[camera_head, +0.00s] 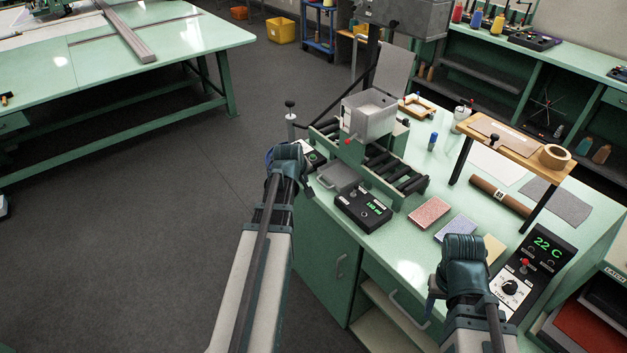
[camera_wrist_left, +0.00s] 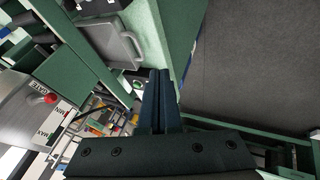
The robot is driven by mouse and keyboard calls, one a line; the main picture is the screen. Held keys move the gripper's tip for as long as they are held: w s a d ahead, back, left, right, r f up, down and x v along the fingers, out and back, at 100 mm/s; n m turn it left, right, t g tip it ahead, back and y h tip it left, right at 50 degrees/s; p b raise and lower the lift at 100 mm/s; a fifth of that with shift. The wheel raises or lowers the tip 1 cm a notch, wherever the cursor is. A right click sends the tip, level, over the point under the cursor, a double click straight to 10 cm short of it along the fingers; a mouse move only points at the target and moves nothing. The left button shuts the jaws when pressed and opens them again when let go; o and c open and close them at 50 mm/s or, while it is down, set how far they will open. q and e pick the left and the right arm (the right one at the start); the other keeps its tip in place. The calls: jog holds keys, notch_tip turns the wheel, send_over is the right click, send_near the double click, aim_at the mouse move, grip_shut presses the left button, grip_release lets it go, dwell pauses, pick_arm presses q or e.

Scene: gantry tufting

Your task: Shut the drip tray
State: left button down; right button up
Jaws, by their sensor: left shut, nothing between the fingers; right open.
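The drip tray (camera_head: 338,178) is a shallow grey tray with a bar handle on its front side. It sticks out from under the green roller stand, on the green bench. In the left wrist view the tray (camera_wrist_left: 108,42) lies up and left of my fingers, its handle side facing them. My left gripper (camera_wrist_left: 159,75) is shut and empty, with its tips near the handle in the picture; I see no contact. In the head view the left wrist hides its fingertips. My right gripper (camera_head: 435,288) is over the bench's front edge, away from the tray, and open.
A black control box (camera_head: 363,208) stands right beside the tray. A grey hopper (camera_head: 370,113) sits above the rollers (camera_head: 394,170). Sample pads (camera_head: 429,212) and a temperature panel (camera_head: 533,262) lie to the right. The floor left of the bench is clear.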

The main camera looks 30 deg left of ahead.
pick_arm(q)
jog(key=b+x, duration=0.2)
jog(key=x, duration=0.2)
jog(key=w+d+b+x, duration=0.1)
jog(key=b+x, duration=0.2)
jog(key=x, duration=0.1)
jog(key=w+r+b+x, duration=0.1)
jog(key=b+x, duration=0.2)
jog(key=x, duration=0.1)
jog(key=shift+d, duration=0.35)
jog(key=shift+w+d, duration=0.1)
jog(key=shift+w, duration=0.1)
send_near(337, 176)
jog(key=x, duration=0.5)
jog(key=shift+w+d, duration=0.1)
jog(key=shift+w, duration=0.1)
jog(key=shift+s, duration=0.15)
